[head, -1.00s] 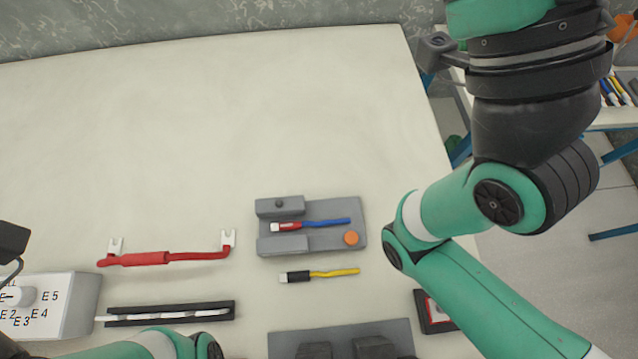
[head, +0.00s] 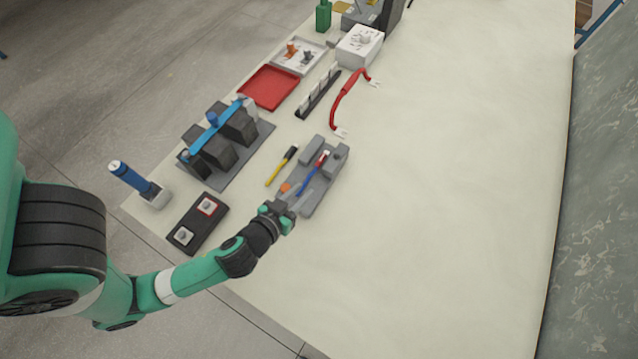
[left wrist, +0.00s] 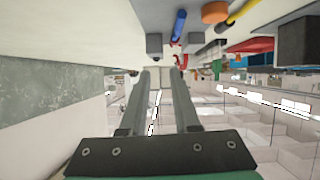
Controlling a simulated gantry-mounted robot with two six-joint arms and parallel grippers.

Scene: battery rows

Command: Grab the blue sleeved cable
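The blue sleeved cable (head: 213,119) lies across the tops of several dark blocks (head: 237,125) on a grey plate at the left of the table, in the head view. My left gripper (head: 294,200) is to its right and nearer, by the near end of a grey fixture. In the left wrist view the left gripper's fingers (left wrist: 162,82) stand apart with nothing seen between them. My right gripper is out of view.
The grey fixture (head: 325,190) has an orange button (head: 286,188). The table's right side is clear.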

